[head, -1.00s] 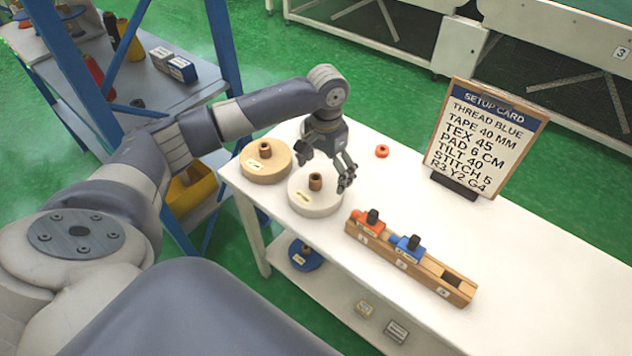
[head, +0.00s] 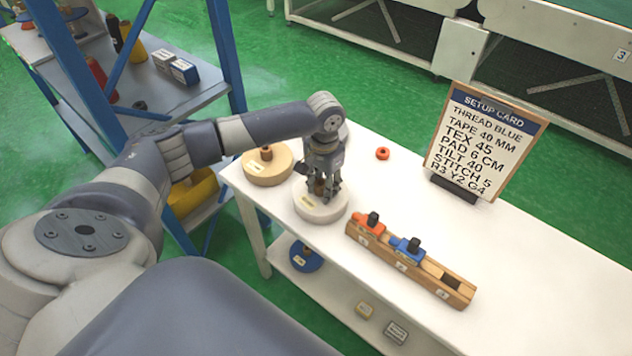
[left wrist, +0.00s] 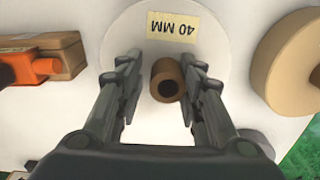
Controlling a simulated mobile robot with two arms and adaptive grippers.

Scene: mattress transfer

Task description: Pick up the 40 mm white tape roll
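The white tape roll (head: 318,210) lies flat on the white table, with a brown core standing up at its middle. In the left wrist view the roll (left wrist: 118,40) carries a label reading 40 MM, and its brown core (left wrist: 168,80) shows between the fingers. My left gripper (head: 324,196) points down over the roll. In the left wrist view my left gripper (left wrist: 157,90) is open, with one finger on each side of the core. The right finger looks close to the core; I cannot tell whether it touches. My right gripper is not in view.
A tan roll (head: 267,166) lies beside the white roll, to its left. A wooden holder (head: 425,278) with orange and blue pieces stands to the right. A setup card (head: 484,140) stands behind, near a small red ring (head: 382,153). The table's right part is clear.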

